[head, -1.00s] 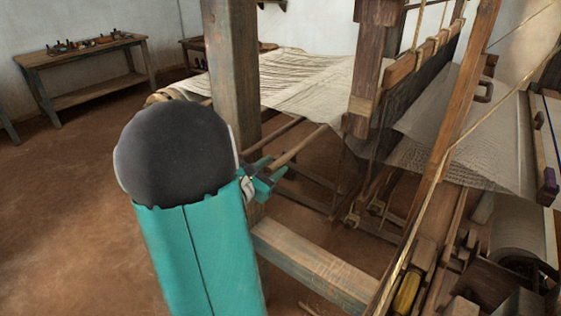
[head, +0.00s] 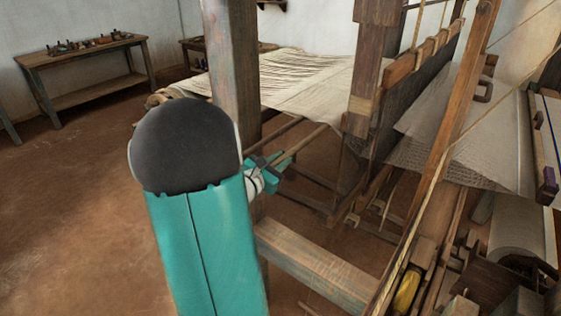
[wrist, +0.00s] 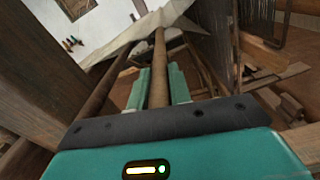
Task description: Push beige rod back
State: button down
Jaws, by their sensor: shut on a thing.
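The beige rod (head: 305,142) is one of two slim rods below the cloth of the loom. My gripper (head: 270,170) is shut on its near end, just right of the big upright post. In the wrist view the rod (wrist: 159,55) runs straight away from between my two teal fingers (wrist: 159,85), towards the cloth. The rod's near end is hidden behind the gripper body, and its far end by the cloth and frame. The pale cloth (head: 305,80) stretches above the rods.
The second rod (wrist: 108,84) runs close on the left in the wrist view. The thick post (head: 232,60) stands beside my arm. A horizontal beam (head: 315,265) lies below. A workbench (head: 85,62) stands far left, with open floor before it.

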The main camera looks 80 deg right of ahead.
jog(key=w, duration=0.1)
jog(key=w+d, duration=0.1)
jog(key=w, duration=0.1)
jog(key=w+d, duration=0.1)
jog(key=w, duration=0.1)
jog(key=shift+d, duration=0.1)
jog(key=shift+w, duration=0.1)
jog(key=c, duration=1.3)
grip_release()
jog(key=shift+w, duration=0.1)
